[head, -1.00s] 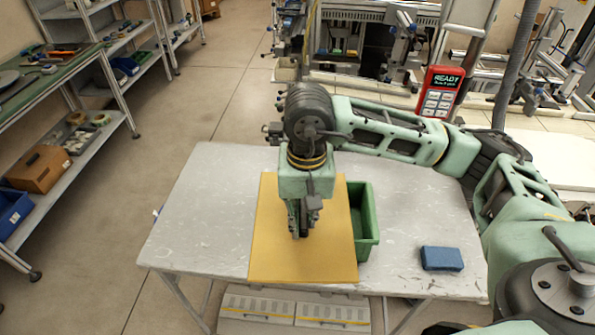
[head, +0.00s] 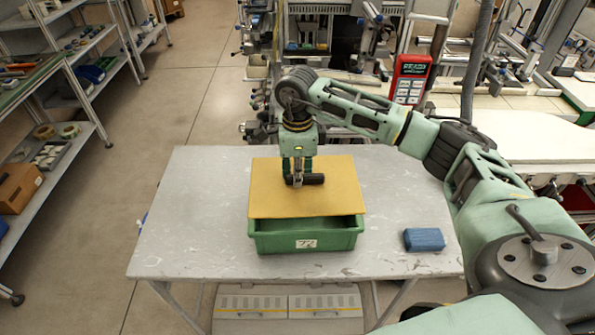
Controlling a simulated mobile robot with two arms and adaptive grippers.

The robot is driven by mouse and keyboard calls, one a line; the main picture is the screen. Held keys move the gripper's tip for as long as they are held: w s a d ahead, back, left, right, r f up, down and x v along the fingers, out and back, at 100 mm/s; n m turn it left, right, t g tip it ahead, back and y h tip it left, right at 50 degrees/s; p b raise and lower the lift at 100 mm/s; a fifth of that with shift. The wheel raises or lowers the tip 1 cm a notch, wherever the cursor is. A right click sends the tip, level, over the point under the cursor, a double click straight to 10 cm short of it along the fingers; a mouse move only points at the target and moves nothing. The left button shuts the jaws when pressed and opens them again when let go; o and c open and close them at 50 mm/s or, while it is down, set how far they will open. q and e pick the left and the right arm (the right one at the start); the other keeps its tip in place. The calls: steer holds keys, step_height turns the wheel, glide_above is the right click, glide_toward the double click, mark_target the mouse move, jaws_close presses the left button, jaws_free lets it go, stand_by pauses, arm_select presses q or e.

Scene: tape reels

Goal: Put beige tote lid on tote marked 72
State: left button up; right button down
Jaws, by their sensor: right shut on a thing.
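The beige lid (head: 268,203) is a flat tan panel in the middle of the head view. My right gripper (head: 298,183) comes down over it and is shut on the dark handle (head: 315,179) at its middle. The green tote (head: 275,241) stands on the table below the lid, with a white label reading 72 on its front wall. The lid covers most of the tote's opening; a dark gap shows between the lid's near edge and the tote's front rim. Whether the lid touches the far rim is hidden. My left gripper is out of view.
The grey table (head: 190,220) is clear to the left of the tote. A blue block (head: 424,239) lies on the table at the right. Shelves with bins and tape reels (head: 68,131) stand at the left.

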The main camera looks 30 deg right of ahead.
mark_target(298, 189)
step_height(298, 189, down, 5)
steer(key=shift+r+b, duration=0.2)
steer(key=shift+b, duration=0.95)
steer(key=shift+f+b, duration=0.65)
steer(key=shift+f, duration=0.05)
steer(key=c, duration=1.6)
jaws_free()
step_height(298, 189, up, 12)
steer(key=shift+r, duration=0.1)
